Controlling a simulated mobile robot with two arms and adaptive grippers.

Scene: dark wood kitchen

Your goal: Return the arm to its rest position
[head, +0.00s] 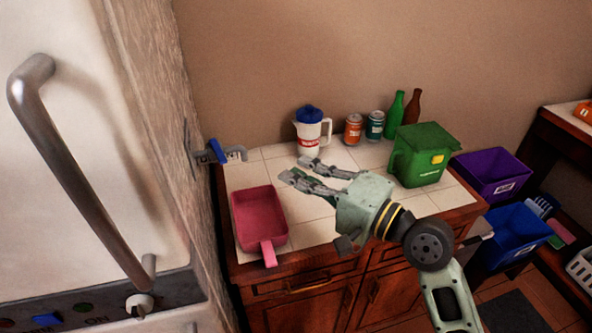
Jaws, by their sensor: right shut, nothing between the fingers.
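My right gripper (301,171) reaches in from the lower right over the tiled counter (312,230). Its fingers point left and hold nothing. They are above the counter between the pink dustpan-like tray (259,216) and the white jug with a blue lid (312,131). Whether the fingers touch the tiles cannot be told. My right arm (447,300) covers part of the counter's front edge. My left gripper is out of view.
Two cans (353,129), a green bottle (395,112) and a brown bottle stand at the back. A green bin (421,155) stands at right. Purple (493,176) and blue (518,234) bins are beyond. A large white appliance (75,150) fills the left.

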